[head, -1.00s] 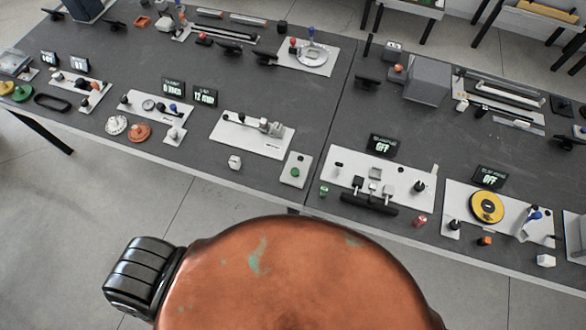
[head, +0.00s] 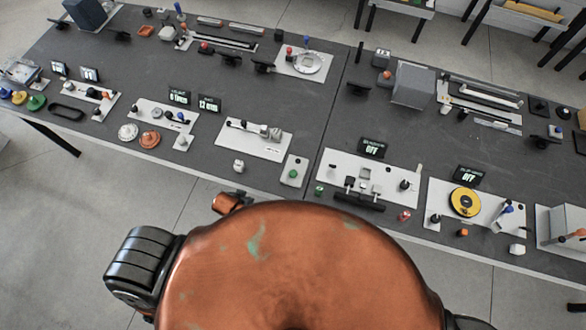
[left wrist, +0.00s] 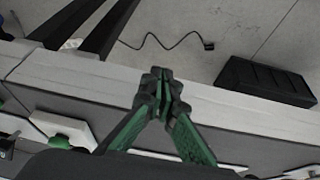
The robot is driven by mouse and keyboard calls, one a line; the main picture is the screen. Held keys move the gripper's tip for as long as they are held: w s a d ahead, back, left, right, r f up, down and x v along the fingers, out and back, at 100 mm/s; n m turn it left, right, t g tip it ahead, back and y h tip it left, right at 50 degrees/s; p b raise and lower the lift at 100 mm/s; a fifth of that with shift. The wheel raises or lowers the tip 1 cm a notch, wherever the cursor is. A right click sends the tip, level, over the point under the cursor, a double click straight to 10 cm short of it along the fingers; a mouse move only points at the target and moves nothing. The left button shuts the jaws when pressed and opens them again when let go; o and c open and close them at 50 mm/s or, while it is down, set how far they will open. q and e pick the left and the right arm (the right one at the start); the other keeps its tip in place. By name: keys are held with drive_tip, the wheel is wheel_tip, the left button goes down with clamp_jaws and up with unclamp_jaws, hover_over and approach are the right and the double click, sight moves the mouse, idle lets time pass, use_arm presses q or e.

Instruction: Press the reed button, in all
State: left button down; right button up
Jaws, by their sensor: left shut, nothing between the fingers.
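The table carries two panels with dark displays that read OFF. One OFF display (head: 371,148) stands behind a white panel (head: 338,165) with small black and grey parts. The other OFF display (head: 470,175) stands behind a panel with a yellow disc (head: 465,202). Their small labels are too blurred to read, so I cannot tell which belongs to the reed button. A small white plate with a green button (head: 293,173) lies left of the first panel. My left gripper (left wrist: 162,78) is shut and empty by the table's light edge in the left wrist view. My right gripper is not in view.
A grey box (head: 413,85) stands at the back right, and several other instrument panels fill the table. The table's front edge (left wrist: 200,100) crosses the left wrist view. A black box (left wrist: 265,82) and a dark cable (left wrist: 165,43) show beyond it, over the floor.

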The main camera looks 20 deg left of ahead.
use_arm(q)
drive_tip(key=w+d+r+t+h+p, duration=0.1)
drive_tip(key=w+d+r+p, duration=0.1)
drive_tip(key=r, duration=0.6)
drive_tip(key=w+d+r+p, duration=0.1)
drive_tip(key=d+r+p, duration=0.1)
drive_tip(key=r, duration=0.6)
drive_tip(key=w+d+r+m+h+p, duration=0.1)
drive_tip(key=w+d+r+h, duration=0.1)
drive_tip(key=w+d+r, duration=0.45)
drive_tip(key=w+d+h, duration=0.2)
drive_tip(key=d, duration=0.5)
drive_tip(key=w+a+f+n+h, duration=0.1)
drive_tip(key=w+a+f, duration=0.2)
drive_tip(key=f, duration=0.1)
drive_tip(key=shift+w+h, duration=0.2)
drive_tip(key=shift+h, duration=0.1)
drive_tip(key=shift+f, duration=0.2)
